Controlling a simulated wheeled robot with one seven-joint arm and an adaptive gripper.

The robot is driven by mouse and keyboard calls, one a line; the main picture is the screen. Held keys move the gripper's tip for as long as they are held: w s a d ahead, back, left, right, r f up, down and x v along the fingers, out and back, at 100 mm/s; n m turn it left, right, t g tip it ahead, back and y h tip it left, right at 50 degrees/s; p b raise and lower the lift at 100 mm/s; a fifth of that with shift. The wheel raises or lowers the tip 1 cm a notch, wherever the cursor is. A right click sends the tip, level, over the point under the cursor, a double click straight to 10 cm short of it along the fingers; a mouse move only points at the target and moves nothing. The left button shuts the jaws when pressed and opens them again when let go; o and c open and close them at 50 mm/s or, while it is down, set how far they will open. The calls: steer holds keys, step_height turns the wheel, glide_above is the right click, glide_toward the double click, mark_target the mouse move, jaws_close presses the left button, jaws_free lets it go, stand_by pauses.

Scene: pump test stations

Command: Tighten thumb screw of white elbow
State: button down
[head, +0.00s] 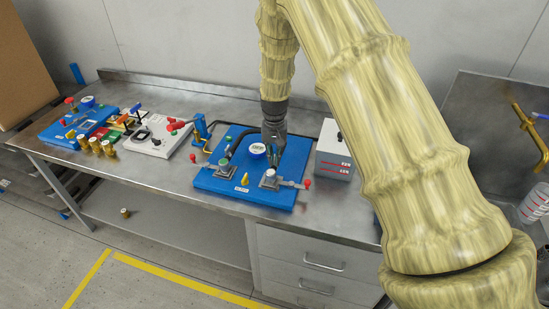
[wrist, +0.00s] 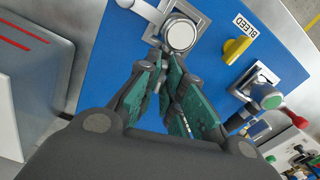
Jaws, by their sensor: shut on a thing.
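The white elbow (head: 269,174) has a round white cap and sits on a square grey plate at the front right of the blue board (head: 228,185). Its white cap (wrist: 180,33) is just beyond my fingertips in the wrist view. My gripper (head: 272,146) points down at the board behind the elbow. In the wrist view, the green-padded fingers of my gripper (wrist: 166,58) come together at the near side of the cap. They are shut on a small part there, at the thumb screw's place. The fingers hide most of that screw.
A green-topped fitting (wrist: 268,100) and a yellow bleed handle (wrist: 236,47) are close by. A gauge (head: 257,149) stands beside my gripper. A grey-white box with red lines (head: 335,158) is close on the right. The board's front blue area is mostly clear.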

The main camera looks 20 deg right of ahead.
mark_target(275, 157)
steer(key=shift+w+d+r+m, duration=0.1)
steer(key=shift+m, duration=1.2)
steer(key=c, duration=1.5)
jaws_free()
steer(key=shift+c, duration=0.2)
step_height(275, 157, up, 12)
